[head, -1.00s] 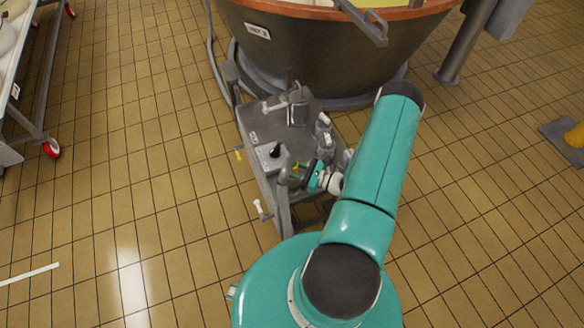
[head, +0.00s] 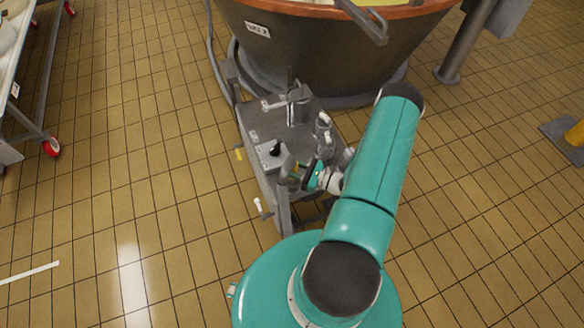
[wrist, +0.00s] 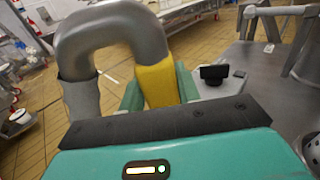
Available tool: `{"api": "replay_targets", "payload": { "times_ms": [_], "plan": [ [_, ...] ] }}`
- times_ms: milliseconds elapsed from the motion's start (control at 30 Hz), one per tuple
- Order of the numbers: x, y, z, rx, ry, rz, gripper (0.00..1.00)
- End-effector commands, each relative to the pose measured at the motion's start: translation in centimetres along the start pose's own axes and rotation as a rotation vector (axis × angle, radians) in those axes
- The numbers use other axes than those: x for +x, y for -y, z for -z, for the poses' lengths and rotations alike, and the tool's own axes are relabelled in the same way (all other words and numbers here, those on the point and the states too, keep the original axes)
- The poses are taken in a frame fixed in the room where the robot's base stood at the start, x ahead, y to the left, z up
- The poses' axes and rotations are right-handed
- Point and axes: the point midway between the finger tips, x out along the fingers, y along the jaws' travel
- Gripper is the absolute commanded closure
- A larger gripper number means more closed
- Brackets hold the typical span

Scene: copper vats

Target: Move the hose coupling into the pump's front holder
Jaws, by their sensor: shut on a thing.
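The hose coupling shows in the wrist view as a bent grey tube (wrist: 112,30) with a yellow grip section (wrist: 158,82). My gripper (wrist: 160,92) has its green fingers on both sides of the yellow section and is shut on it. The tube's other end runs down into a darker grey sleeve (wrist: 82,98). I cannot tell whether that sleeve is seated in a holder. In the head view my gripper (head: 302,172) is at the front end of the grey pump cart (head: 262,122). The front holder is not clearly distinguishable there.
A control box with a black knob (head: 276,149) sits on the cart close to my gripper; the knob also shows in the wrist view (wrist: 214,74). Grey fittings (head: 324,130) stand beside it. A copper-rimmed vat (head: 330,50) is behind.

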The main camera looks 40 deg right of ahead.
Motion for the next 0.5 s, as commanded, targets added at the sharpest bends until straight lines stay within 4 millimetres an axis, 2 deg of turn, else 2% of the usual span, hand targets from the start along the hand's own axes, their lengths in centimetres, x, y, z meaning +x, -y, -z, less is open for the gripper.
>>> {"api": "replay_targets", "payload": {
  "times_ms": [33,133,500],
  "plan": [
    [0.03,0.02,-0.08,-0.001,0.002,0.000,0.61],
    [0.02,0.02,-0.06,0.000,0.002,0.000,0.42],
    [-0.46,0.03,0.04,0.000,-0.002,0.001,0.42]
  ]
}}
